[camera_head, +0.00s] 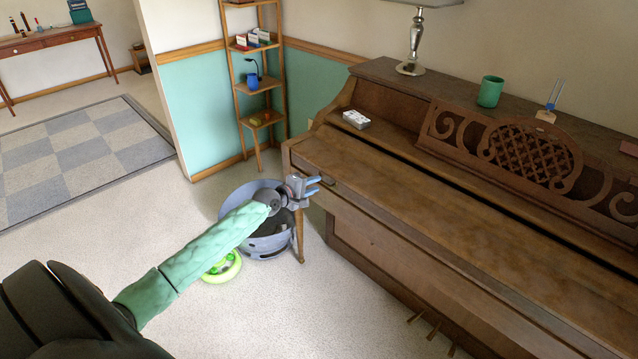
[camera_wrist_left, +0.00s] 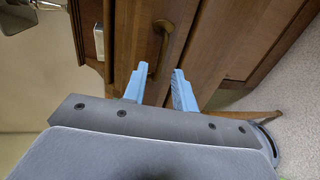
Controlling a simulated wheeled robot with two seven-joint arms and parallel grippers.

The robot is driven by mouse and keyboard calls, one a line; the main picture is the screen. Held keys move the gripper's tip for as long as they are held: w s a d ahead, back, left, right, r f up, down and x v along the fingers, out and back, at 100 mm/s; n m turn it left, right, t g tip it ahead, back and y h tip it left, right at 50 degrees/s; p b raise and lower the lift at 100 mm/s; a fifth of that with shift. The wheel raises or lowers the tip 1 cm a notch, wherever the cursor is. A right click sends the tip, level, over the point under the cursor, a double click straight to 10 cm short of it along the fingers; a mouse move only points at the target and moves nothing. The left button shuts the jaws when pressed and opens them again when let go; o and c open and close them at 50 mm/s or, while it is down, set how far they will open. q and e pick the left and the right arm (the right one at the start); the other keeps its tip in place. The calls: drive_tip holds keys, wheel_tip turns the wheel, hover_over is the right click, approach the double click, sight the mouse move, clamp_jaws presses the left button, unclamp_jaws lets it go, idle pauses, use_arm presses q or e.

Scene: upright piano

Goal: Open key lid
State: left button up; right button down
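The upright piano's brown wooden key lid (camera_head: 410,198) lies closed along the front in the head view, with no keys showing. A small brass-coloured handle (camera_head: 329,181) is near its left front corner. In the wrist view the curved handle (camera_wrist_left: 164,26) shows beyond my fingertips, roughly in line with the gap between them. My left gripper (camera_head: 314,187) is at the lid's left front corner, with two blue fingers spread apart. In the wrist view the left gripper (camera_wrist_left: 161,82) is open and empty. I cannot tell whether a finger touches the wood. My right gripper is not in view.
A small white box (camera_head: 356,119) sits at the piano's left end. A carved music stand (camera_head: 530,150), green cup (camera_head: 490,91) and lamp (camera_head: 411,45) are farther back. A grey bin (camera_head: 272,242) and green ring (camera_head: 222,268) are on the floor below my left arm.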

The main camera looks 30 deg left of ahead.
use_arm(q)
drive_tip(key=shift+x, duration=1.45)
clamp_jaws()
